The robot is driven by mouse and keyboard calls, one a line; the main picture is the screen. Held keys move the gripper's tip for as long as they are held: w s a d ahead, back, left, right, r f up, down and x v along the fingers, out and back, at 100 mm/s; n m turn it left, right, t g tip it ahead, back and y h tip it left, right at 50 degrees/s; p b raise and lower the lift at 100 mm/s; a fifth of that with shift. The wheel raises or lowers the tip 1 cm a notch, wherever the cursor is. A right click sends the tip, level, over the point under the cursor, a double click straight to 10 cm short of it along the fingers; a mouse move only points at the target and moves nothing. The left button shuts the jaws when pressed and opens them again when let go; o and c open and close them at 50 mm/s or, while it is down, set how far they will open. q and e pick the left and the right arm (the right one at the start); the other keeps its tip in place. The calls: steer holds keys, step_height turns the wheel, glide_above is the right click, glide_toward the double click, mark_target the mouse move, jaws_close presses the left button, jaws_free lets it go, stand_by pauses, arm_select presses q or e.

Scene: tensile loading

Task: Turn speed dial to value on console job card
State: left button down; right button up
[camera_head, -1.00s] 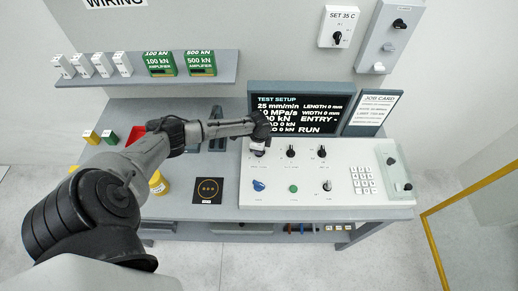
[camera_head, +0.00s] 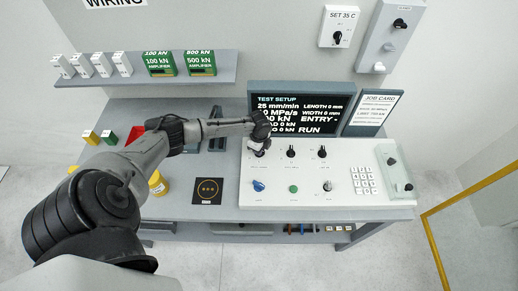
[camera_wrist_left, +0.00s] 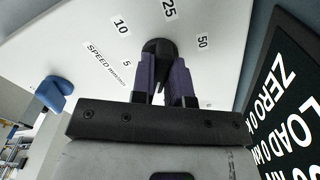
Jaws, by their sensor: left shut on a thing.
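The speed dial (camera_wrist_left: 158,47) is a black knob on the white console (camera_head: 225,185), ringed by labels 5, 10, 25 and 50 with SPEED mm/min printed beside it. My left gripper (camera_wrist_left: 166,72) is shut on the dial, its purple-grey fingers on either side of it. In the head view my left gripper (camera_head: 259,143) is over the console's upper left knob and mostly hides it. The job card (camera_head: 375,108) stands right of the screen (camera_head: 300,113); its small print is hard to read. My right gripper is not in view.
Two more black knobs (camera_head: 291,152) sit right of the dial. A blue knob (camera_head: 259,186), a green button (camera_head: 293,188) and a keypad (camera_head: 363,181) are on the console. A dark pad (camera_head: 208,190) lies left of it. A shelf (camera_head: 120,84) hangs above.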

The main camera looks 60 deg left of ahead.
arm_select(q)
steer(key=c, duration=1.1)
jaws_free()
step_height(320, 180, up, 14)
steer(key=shift+f+b, duration=0.1)
steer(key=shift+b, duration=0.35)
